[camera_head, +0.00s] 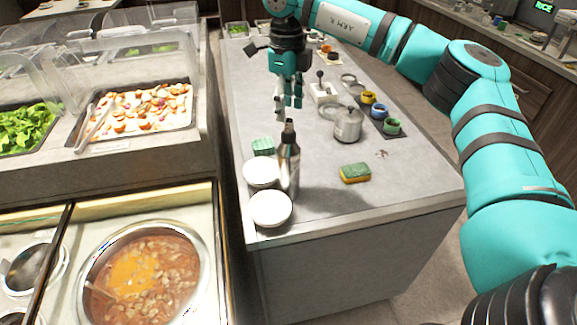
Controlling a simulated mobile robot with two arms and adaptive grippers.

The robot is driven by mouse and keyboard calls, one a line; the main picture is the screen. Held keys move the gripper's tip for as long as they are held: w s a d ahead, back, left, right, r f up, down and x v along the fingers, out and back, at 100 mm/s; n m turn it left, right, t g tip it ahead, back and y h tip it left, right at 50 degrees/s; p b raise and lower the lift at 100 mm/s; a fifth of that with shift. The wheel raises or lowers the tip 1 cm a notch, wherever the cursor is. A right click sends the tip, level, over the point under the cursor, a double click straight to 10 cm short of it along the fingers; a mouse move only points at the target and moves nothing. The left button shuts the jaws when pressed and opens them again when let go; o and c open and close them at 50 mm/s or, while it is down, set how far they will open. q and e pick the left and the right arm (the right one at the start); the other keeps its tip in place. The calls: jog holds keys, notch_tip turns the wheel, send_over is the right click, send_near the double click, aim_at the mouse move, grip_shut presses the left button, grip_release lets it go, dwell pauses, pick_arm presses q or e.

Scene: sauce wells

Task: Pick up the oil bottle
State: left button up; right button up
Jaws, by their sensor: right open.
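The oil bottle (289,165) is a tall, dark grey bottle with a narrow neck. It stands upright near the front left of the grey counter, beside two white bowls. My right gripper (288,108) points down just above and behind the bottle's top in the picture. Its fingers are apart with nothing between them. I cannot tell the exact gap between fingertips and bottle neck. My left gripper is not in view.
White bowls (270,209) stand close to the bottle's left. A green-yellow sponge (355,173) lies to its right, and a metal kettle (348,124) stands behind. Colored cups (392,126) sit on a dark tray. A soup pot (143,275) is at front left. The counter's front right is clear.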

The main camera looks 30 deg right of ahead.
aim_at(289, 122)
jog(key=shift+f, duration=0.2)
jog(key=f, duration=0.1)
jog(key=f+p, duration=0.1)
jog(key=f, duration=0.1)
jog(key=f+p, duration=0.1)
jog(key=shift+w+d+f, duration=0.15)
jog(key=shift+w+d, duration=0.05)
jog(key=shift+d, duration=0.15)
jog(key=shift+f, duration=0.35)
jog(key=c, duration=1)
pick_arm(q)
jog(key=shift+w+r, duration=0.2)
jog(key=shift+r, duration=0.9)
